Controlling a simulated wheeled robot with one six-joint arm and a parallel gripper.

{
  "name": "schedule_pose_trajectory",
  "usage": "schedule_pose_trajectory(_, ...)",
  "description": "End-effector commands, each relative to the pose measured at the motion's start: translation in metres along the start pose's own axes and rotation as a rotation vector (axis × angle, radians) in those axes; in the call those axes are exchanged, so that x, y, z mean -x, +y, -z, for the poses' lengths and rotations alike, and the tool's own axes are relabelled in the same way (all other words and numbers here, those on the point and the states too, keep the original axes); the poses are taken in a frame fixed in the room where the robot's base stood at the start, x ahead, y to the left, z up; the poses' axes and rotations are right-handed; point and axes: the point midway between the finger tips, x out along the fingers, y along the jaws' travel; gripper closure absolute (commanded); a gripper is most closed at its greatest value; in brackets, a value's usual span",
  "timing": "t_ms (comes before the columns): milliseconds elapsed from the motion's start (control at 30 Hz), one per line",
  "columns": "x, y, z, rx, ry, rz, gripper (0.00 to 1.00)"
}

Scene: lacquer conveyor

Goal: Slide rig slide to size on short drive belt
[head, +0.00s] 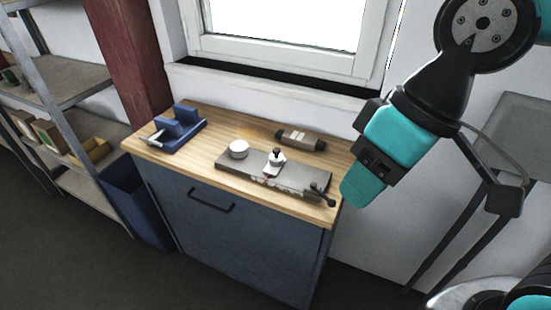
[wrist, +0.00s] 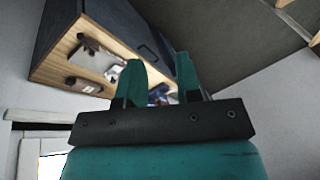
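The rig is a flat grey plate (head: 235,163) on the wooden worktop. Its slide (head: 276,166) is a small white block with a black knob, near the middle of the plate. A white round drum (head: 238,149) stands at the plate's left. Small red and pale marks, too small to read, lie along its front edge by the slide. A dark lever (head: 322,193) sits at the right end. No drive belt can be made out. My gripper (wrist: 159,62) is open and empty, its teal fingers apart. In the head view it hangs right of the worktop, clear of the rig.
A blue holder (head: 184,122) stands at the worktop's left end. A brown-grey block (head: 300,139) lies behind the rig. The window sill (head: 270,84) runs along the back. A blue bin (head: 133,200) and shelves (head: 68,89) stand left. The worktop's front strip is bare.

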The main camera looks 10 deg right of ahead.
Motion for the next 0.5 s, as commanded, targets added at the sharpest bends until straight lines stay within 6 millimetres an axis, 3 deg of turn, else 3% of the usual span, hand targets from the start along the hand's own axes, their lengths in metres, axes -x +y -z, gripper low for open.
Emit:
schedule_pose_trajectory(33, -0.002, 0.008, 0.014, -0.018, 0.006, -0.016, 0.56)
schedule_pose_trajectory(67, -0.004, 0.015, 0.025, -0.034, 0.012, -0.03, 0.5)
schedule_pose_trajectory(300, -0.039, 0.096, 0.15, -0.202, 0.111, -0.216, 0.5)
schedule_pose_trajectory(400, -0.059, 0.126, 0.193, -0.259, 0.158, -0.292, 0.5)
schedule_pose_trajectory(500, -0.076, 0.149, 0.222, -0.3, 0.196, -0.35, 0.5)
